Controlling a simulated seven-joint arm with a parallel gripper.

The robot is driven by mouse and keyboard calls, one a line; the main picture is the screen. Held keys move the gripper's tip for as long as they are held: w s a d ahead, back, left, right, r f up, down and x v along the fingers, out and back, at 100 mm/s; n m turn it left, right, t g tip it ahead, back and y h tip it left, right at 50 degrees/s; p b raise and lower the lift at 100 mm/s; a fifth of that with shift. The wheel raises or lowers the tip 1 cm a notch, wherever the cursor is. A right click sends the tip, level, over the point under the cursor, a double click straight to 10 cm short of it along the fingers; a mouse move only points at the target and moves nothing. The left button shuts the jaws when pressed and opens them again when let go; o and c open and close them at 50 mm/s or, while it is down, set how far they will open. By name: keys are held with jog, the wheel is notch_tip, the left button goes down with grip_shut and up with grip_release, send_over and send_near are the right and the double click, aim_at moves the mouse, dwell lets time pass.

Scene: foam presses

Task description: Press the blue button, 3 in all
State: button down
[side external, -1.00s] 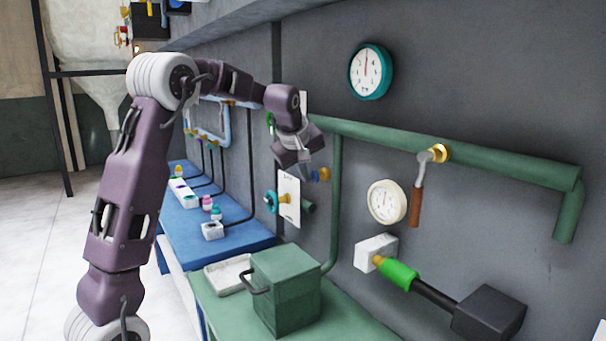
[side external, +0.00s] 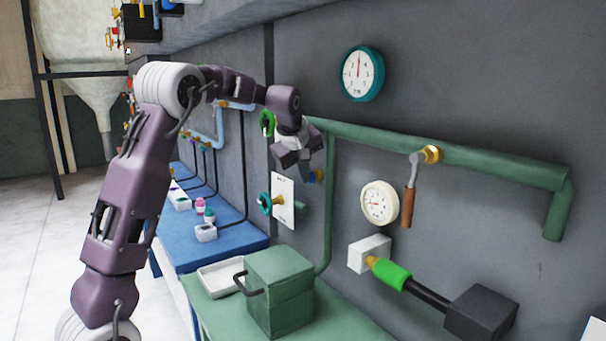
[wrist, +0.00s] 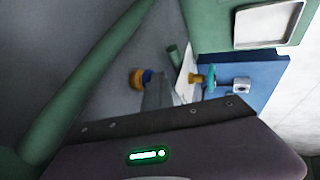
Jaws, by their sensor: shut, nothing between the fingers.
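The blue button (side external: 310,178) sits on a gold mount on the grey wall, just below and right of my gripper (side external: 298,158) in the side view. It is partly hidden behind the gripper there. In the wrist view the blue button (wrist: 148,77) with its gold base is just left of the grey fingers of my gripper (wrist: 160,92). The fingers are shut and empty. They look close to the button; I cannot tell whether they touch it.
A teal handwheel (side external: 265,204) by a white plate (side external: 284,200) is left of the button. A green pipe (side external: 450,155) runs along the wall. A green box (side external: 282,290) and white tray (side external: 221,278) stand below. A hammer-shaped lever (side external: 409,195) hangs right.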

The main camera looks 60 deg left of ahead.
jog(key=shift+w+d+r, duration=0.15)
jog(key=shift+w+d, duration=0.15)
jog(key=shift+w, duration=0.15)
jog(key=s+d+r, duration=0.3)
jog(key=s+r, duration=0.4)
jog(key=s, duration=0.2)
jog(key=shift+s+r, duration=0.3)
jog(key=shift+r, duration=0.05)
jog(key=shift+s+d+r, duration=0.15)
jog(key=shift+s+r, duration=0.1)
jog(key=shift+s, duration=0.55)
